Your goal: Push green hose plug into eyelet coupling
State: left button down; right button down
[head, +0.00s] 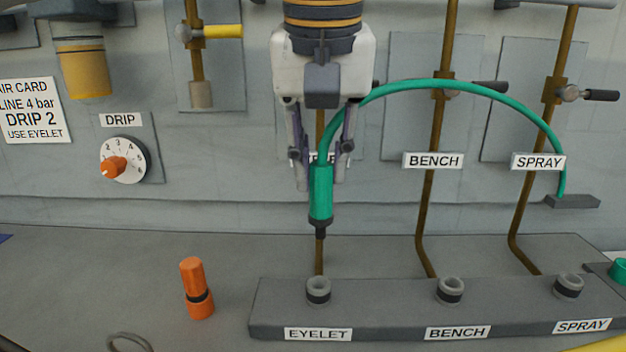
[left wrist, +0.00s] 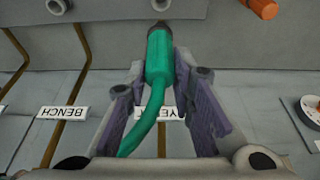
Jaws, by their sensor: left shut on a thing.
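The green hose plug (head: 321,192) hangs upright with its dark tip down. My left gripper (head: 320,182) is shut on it and holds it above the eyelet coupling (head: 318,290), with a clear gap between tip and socket. The coupling is a grey ring socket on the dark block behind the EYELET label. In the left wrist view the plug (left wrist: 159,58) sits between the fingers (left wrist: 160,85), its tip near the coupling (left wrist: 162,6) at the top edge. The green hose (head: 450,85) arches right to a wall bracket. My right gripper is not in view.
The bench coupling (head: 450,290) and spray coupling (head: 568,286) stand on the same block, to the right. Brown pipes rise behind the block. An orange plug (head: 197,288) stands on the bench at left. The DRIP dial (head: 122,160) is on the wall.

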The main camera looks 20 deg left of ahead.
aim_at(320, 188)
pick_arm(q)
jog(key=shift+s, duration=0.5)
jog(key=shift+s+d+x, duration=0.1)
jog(key=shift+s+x, duration=0.1)
jog(key=shift+x, duration=0.7)
jog(key=shift+s+d+x, duration=0.1)
jog(key=shift+s+x, duration=0.1)
jog(key=shift+x, duration=0.7)
jog(key=shift+s+d+x, duration=0.1)
jog(key=shift+s+x, duration=0.1)
jog(key=shift+x, duration=0.7)
jog(key=shift+f, duration=1.95)
jog(key=c, duration=1.3)
grip_release()
jog(key=shift+r, duration=2.5)
